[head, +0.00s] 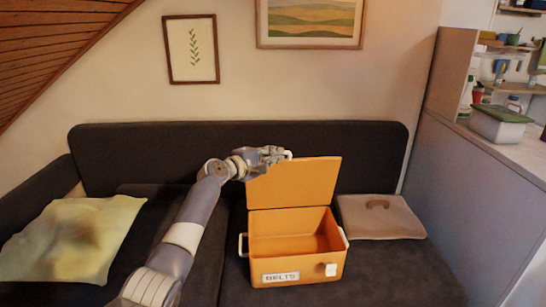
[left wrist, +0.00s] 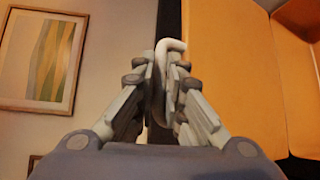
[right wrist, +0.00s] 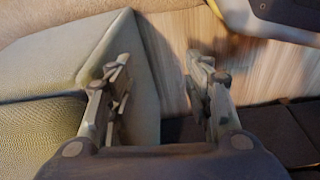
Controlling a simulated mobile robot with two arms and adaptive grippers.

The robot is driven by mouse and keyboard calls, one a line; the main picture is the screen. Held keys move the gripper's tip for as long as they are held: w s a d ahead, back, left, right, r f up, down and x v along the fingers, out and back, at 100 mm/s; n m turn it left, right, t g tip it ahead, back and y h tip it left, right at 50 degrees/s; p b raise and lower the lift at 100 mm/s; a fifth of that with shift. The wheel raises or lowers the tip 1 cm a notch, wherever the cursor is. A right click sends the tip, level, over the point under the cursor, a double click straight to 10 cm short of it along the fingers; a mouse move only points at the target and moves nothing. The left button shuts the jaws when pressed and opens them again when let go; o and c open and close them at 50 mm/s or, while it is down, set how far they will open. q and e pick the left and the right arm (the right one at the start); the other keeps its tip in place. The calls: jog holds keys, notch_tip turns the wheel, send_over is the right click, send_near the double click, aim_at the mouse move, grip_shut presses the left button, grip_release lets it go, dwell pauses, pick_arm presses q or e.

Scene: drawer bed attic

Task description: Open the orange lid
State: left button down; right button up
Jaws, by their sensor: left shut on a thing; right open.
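An orange box (head: 297,272) labelled BELTS sits on the dark sofa seat, and its inside shows empty. Its orange lid (head: 294,182) stands raised, near upright, at the back of the box. It also shows in the left wrist view (left wrist: 230,75). My left gripper (head: 279,154) is at the top left edge of the lid. In the left wrist view my left gripper (left wrist: 166,65) is shut on the lid's white handle (left wrist: 170,45). My right gripper (right wrist: 158,70) is open and empty in the right wrist view; it does not show in the head view.
The dark sofa (head: 240,138) has a back behind the box. A pale pillow (head: 75,240) lies at left. A beige flat piece with a brown handle (head: 380,217) lies right of the box. A partition and counter (head: 470,190) stand at right. Pictures hang on the wall.

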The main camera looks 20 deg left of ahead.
pick_arm(q)
jog(key=shift+r, duration=0.2)
jog(key=c, duration=1.9)
grip_release()
jog(key=shift+c, duration=0.2)
jog(key=shift+s+f, duration=0.1)
jog(key=v, duration=1.2)
jog(key=shift+d+f, duration=0.1)
